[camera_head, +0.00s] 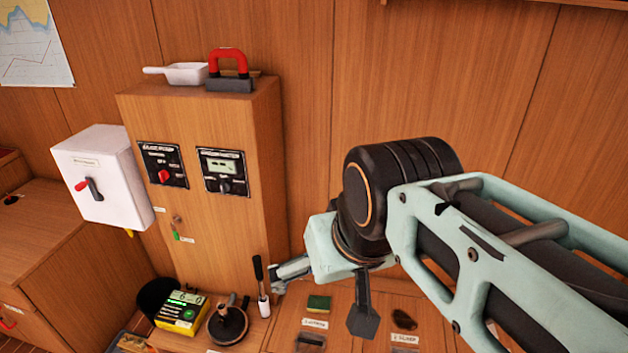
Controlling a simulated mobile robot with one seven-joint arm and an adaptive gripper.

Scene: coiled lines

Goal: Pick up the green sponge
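A small sponge (318,303), green on top with a yellowish edge, lies on the wooden counter at the lower middle of the head view. My gripper (320,300) is above the counter, its fingers spread wide. One finger points left and the other points down, to the right of the sponge. The sponge shows between the two fingers, and nothing is held. The height of the fingers above the sponge is hard to tell.
A white-handled tool with a black grip (262,285) stands just left of the sponge. A dark brown lump (404,319) lies to the right. A wooden cabinet (262,150) rises behind.

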